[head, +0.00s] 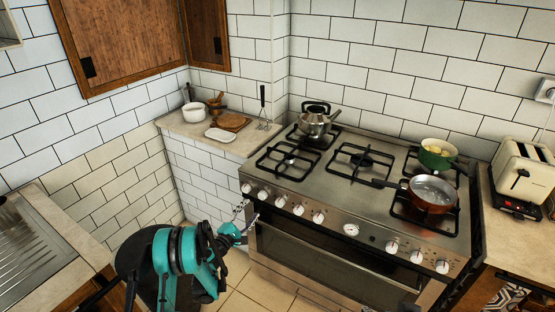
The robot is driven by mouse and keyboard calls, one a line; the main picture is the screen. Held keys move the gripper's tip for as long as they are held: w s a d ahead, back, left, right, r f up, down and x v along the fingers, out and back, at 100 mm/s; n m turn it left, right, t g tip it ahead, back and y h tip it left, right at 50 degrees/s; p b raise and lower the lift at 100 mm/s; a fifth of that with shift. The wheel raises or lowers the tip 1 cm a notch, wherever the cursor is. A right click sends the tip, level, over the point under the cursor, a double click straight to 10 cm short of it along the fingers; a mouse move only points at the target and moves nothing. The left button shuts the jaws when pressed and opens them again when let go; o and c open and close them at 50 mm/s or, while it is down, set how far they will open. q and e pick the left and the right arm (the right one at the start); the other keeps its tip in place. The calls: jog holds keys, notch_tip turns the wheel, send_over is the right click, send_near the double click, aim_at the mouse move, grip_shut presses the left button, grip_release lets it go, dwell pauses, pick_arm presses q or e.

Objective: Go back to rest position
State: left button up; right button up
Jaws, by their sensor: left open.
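My left gripper (246,214) is open and shows at the lower middle of the head view, in front of the left end of the stove (335,205). Its thin dark fingers appear empty. It overlaps the stove front below the knobs in the picture; I cannot tell whether it touches. My teal and black left arm fills the lower left of the view and hides part of the floor. My right gripper is not in view.
On the stove are a kettle (314,122), a copper pan (432,194) and a green pot (437,154). A toaster (522,172) stands at right. A counter (213,139) with dishes is behind. A sink drainer (32,250) is at left. Tiled floor (262,288) shows below.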

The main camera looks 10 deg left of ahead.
pick_arm(q)
jog(key=s+d+r+m+g, duration=0.35)
jog(key=d+r+m, duration=0.4)
jog(key=r, duration=0.45)
jog(key=s+d+r+m+g, duration=0.45)
jog(key=s+r, duration=0.25)
jog(key=s, duration=0.2)
jog(key=s+a+f+m+g+y, duration=0.1)
jog(key=s+m+y, duration=0.2)
jog(key=s, duration=1.1)
jog(key=s+a+f+m+g+y, duration=0.1)
jog(key=s+m, duration=0.4)
jog(key=s, duration=0.9)
jog(key=shift+s+a+f+m+g+y, duration=0.2)
jog(key=shift+a+m+g+y, duration=0.15)
jog(key=shift+a+y, duration=0.55)
jog(key=shift+d, duration=0.25)
